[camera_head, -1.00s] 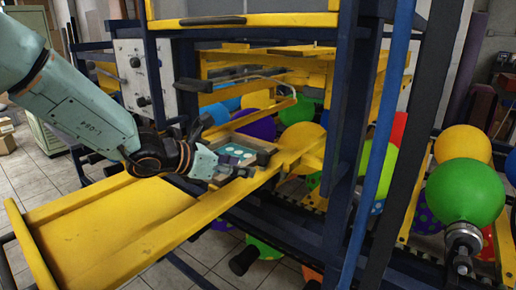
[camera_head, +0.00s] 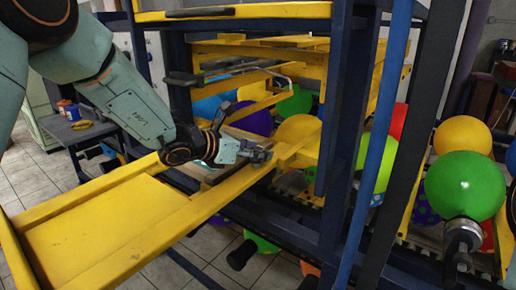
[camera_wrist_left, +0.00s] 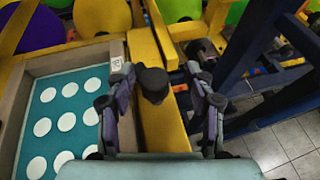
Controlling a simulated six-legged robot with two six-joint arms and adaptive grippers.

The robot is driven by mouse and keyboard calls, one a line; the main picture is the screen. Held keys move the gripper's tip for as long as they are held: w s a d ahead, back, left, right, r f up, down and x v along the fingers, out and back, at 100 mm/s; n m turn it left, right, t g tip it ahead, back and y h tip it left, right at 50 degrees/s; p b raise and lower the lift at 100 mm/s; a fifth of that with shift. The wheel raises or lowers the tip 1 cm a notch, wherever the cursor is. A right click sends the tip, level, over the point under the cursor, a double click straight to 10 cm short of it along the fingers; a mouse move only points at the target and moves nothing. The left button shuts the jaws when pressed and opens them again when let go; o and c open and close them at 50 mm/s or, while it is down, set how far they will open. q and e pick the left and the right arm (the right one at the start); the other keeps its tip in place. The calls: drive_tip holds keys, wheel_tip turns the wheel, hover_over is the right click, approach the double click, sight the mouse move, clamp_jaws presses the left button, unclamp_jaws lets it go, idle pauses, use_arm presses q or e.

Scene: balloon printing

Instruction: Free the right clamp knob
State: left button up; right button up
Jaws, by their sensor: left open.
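The black clamp knob (camera_wrist_left: 154,85) stands on a yellow rail (camera_wrist_left: 160,124) in the left wrist view. I take it for the right clamp knob. My left gripper (camera_wrist_left: 159,75) is open, with one finger on each side of the knob; contact cannot be told. Beside the rail lies a grey-brown frame (camera_wrist_left: 30,68) around a teal plate (camera_wrist_left: 68,134) with several white dots. In the head view my left gripper (camera_head: 262,154) is over the yellow rail, and the arm hides most of the frame.
A dark blue post (camera_head: 345,110) stands just right of the gripper. Several balloons, including a green one (camera_head: 465,186), fill the rack behind and to the right. A yellow platform (camera_head: 100,220) lies clear at the front left. A small side table (camera_head: 72,130) stands at the left.

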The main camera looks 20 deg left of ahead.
use_arm(q)
drive_tip(key=shift+w+f, duration=0.2)
drive_tip(key=shift+w, duration=0.15)
drive_tip(key=shift+w+a+f, duration=0.15)
drive_tip(key=shift+a, duration=0.15)
drive_tip(key=shift+d, duration=0.45)
drive_tip(key=shift+c, duration=1.4)
drive_tip(key=shift+a, duration=0.3)
drive_tip(key=c, duration=0.5)
clamp_jaws()
